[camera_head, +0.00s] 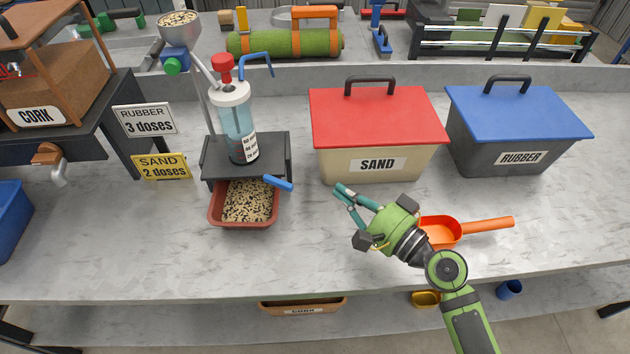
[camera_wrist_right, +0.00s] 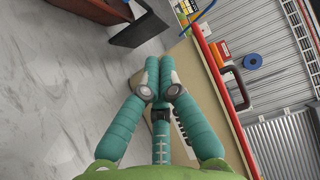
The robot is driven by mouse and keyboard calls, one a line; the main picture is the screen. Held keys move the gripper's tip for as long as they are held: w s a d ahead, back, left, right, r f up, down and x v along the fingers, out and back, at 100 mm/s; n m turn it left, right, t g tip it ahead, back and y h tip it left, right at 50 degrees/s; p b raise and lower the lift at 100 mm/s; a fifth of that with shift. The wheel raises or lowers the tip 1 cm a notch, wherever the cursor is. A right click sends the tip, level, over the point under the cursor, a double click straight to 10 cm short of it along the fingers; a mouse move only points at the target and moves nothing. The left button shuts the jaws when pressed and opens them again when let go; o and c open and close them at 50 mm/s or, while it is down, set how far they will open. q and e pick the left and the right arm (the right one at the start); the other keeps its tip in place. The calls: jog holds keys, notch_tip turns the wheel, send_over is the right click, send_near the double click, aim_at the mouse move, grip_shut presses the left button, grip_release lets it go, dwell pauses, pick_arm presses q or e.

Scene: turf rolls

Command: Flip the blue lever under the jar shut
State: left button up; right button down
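The clear jar (camera_head: 238,132) with a white collar and red top stands upright on a small dark stand (camera_head: 272,145). The blue lever (camera_head: 278,182) sticks out under the jar's stand, at its front right, pointing right and slightly toward the front. My right gripper (camera_head: 341,192) is to the right of the lever, in front of the sand box, apart from the lever and empty. In the right wrist view its teal fingers (camera_wrist_right: 160,66) come together at the tips. The lever is not visible there. My left gripper is not in view.
A reddish tray (camera_head: 243,223) of speckled granules sits below the stand. The red-lidded sand box (camera_head: 370,160) and blue-lidded rubber box (camera_head: 510,145) stand right. An orange scoop (camera_head: 445,232) lies beside my right gripper. Bench between tray and gripper is clear.

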aim_at(278, 183)
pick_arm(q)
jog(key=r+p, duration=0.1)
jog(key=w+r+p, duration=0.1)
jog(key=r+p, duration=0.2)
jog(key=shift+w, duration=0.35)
pick_arm(e)
jog(key=w+a, duration=0.1)
jog(key=a, duration=0.1)
jog(key=w+a, duration=0.1)
jog(key=a, duration=0.2)
jog(key=w+a, duration=0.2)
jog(key=a, duration=0.1)
jog(key=shift+a, duration=0.2)
